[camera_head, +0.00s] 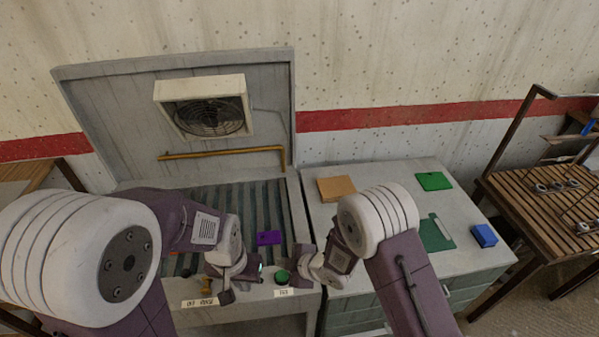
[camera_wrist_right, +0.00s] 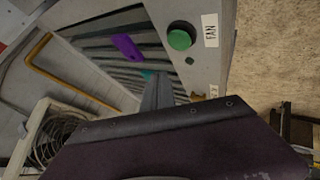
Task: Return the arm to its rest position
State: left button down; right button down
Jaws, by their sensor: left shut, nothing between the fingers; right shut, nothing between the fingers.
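My left arm comes in from the left in the head view, and its gripper (camera_head: 227,294) is shut and empty low over the front edge of the bench, near the left label. My right arm bends in from the right. Its gripper (camera_head: 303,254) is shut and empty near the green button (camera_head: 282,276), apart from the bench as far as I can tell. The right wrist view shows the dark gripper body across the bottom, grey fingers (camera_wrist_right: 158,92) over the slats and the green button (camera_wrist_right: 181,37) beside its FAN label.
A purple block (camera_head: 269,238) lies on the slatted bench below a fan (camera_head: 209,117) and a yellow pipe (camera_head: 222,153). The grey cabinet (camera_head: 335,170) on the right holds an orange-brown board, green pieces and a blue box (camera_head: 484,236). A slatted wooden table (camera_head: 545,205) stands far right.

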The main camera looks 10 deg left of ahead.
jog(key=shift+w+d, duration=0.1)
jog(key=shift+d, duration=0.05)
jog(key=w+d+r+m+t+h+b, duration=0.2)
jog(key=w+d+r+m+t, duration=0.1)
jog(key=w+d+r, duration=0.4)
jog(key=w+d+r+m+t+h+b, duration=0.1)
jog(key=w+d+r+m+t+b, duration=0.2)
jog(key=d, duration=0.6)
jog(key=s+d+m+g+h, duration=0.4)
jog(key=s+d+m, duration=0.45)
jog(key=d, duration=0.45)
jog(key=s+f+m+g, duration=0.4)
jog(key=s+m+g, duration=0.1)
jog(key=s, duration=0.9)
jog(key=shift+s+a+m+g+h, duration=0.2)
jog(key=shift+m+g+h, duration=0.1)
jog(key=shift+m, duration=0.45)
